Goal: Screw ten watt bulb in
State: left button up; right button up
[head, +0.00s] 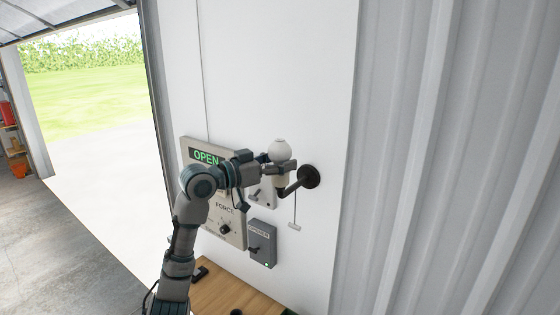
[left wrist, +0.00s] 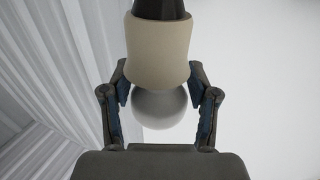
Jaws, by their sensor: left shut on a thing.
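A round white bulb (head: 280,150) sits upright at the top of a cream lamp socket (head: 279,181) on a dark wall bracket (head: 309,177). In the left wrist view the bulb (left wrist: 160,107) shows as a grey globe against the mouth of the cream socket (left wrist: 158,48). My left gripper (head: 268,163) reaches the bulb from the left. The bulb's base is hidden inside the socket. My right gripper is not in view.
A control panel (head: 194,150) with a lit OPEN sign and a FORCE dial is behind my left arm. A grey switch box (head: 262,242) and a pull cord (head: 295,226) hang nearby. A wooden surface (head: 221,289) lies below. The wall to the right is clear.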

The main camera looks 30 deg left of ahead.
pick_arm(q)
jog(key=shift+f, duration=0.1)
jog(key=shift+m+g+h+p, duration=0.55)
jog(key=shift+h+p, duration=0.2)
jog(key=shift+h, duration=0.15)
jog(key=m+g+h, duration=0.5)
jog(key=o, duration=0.9)
